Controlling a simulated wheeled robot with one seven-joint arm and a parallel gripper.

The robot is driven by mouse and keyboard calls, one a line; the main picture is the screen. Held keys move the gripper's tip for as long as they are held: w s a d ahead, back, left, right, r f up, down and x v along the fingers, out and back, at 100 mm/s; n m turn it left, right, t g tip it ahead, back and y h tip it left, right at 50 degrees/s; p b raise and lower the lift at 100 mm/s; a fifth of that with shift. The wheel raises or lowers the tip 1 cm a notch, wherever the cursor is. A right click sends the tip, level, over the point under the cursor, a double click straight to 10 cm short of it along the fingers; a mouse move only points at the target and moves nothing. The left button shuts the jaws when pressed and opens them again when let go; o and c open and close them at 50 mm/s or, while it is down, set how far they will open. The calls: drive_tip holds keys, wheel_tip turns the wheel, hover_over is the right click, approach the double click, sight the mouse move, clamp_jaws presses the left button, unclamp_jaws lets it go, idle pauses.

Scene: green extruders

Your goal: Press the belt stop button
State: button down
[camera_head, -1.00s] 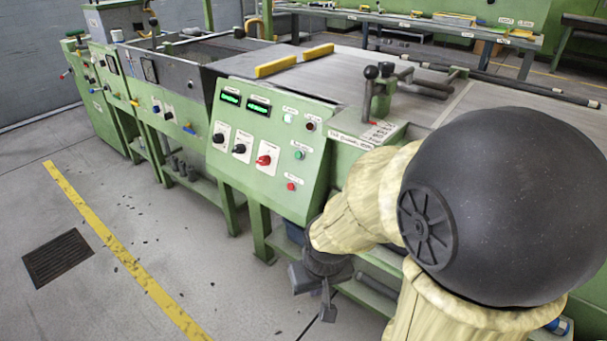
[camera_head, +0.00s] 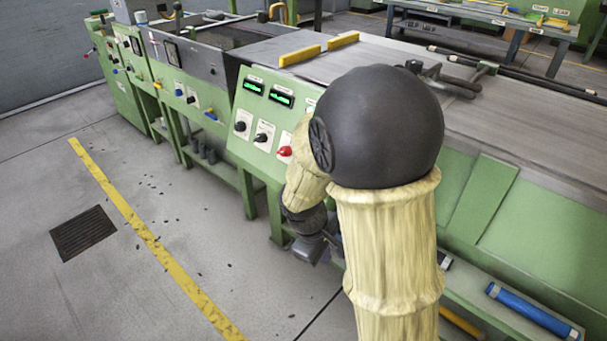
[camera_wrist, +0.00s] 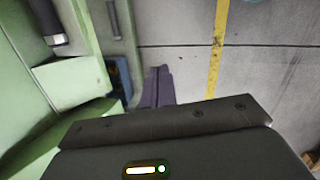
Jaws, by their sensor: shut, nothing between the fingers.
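The green sloped control panel (camera_head: 256,112) stands on the machine's front in the head view. My arm covers the panel's right part, where the small round buttons are, so the belt stop button is hidden. My gripper (camera_head: 318,248) hangs low in front of the machine, below the panel and apart from it, partly covered by my arm. In the wrist view its two grey fingers (camera_wrist: 159,86) lie together, empty, pointing down past the green frame toward the floor.
The conveyor belt (camera_head: 500,120) runs behind my arm, with yellow blocks (camera_head: 300,55) on it. A blue cylinder (camera_head: 532,310) lies on the low shelf at the right. The floor (camera_head: 170,280) left of my gripper is open, with a yellow line and a drain grate (camera_head: 83,233).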

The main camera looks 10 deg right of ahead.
drive_tip(key=w+a+r+n+t+h+p, duration=0.2)
drive_tip(key=w+a+r+n+t+h, duration=0.1)
drive_tip(key=w+n, duration=0.5)
drive_tip(key=w+a+r+n+t+h+p, duration=0.3)
drive_tip(key=w+a+n+t+h, duration=0.1)
drive_tip(key=w+a+n, duration=0.3)
drive_tip(key=shift+w+a+r+n+t+h+p, duration=0.15)
drive_tip(key=shift+w+n+t+h+p, duration=0.15)
drive_tip(key=shift+w+n+h, duration=0.35)
drive_tip(key=shift+w+y, duration=0.2)
drive_tip(key=shift+y, duration=0.05)
drive_tip(key=b+x, duration=0.3)
drive_tip(key=x, duration=1.1)
drive_tip(key=shift+s, duration=0.1)
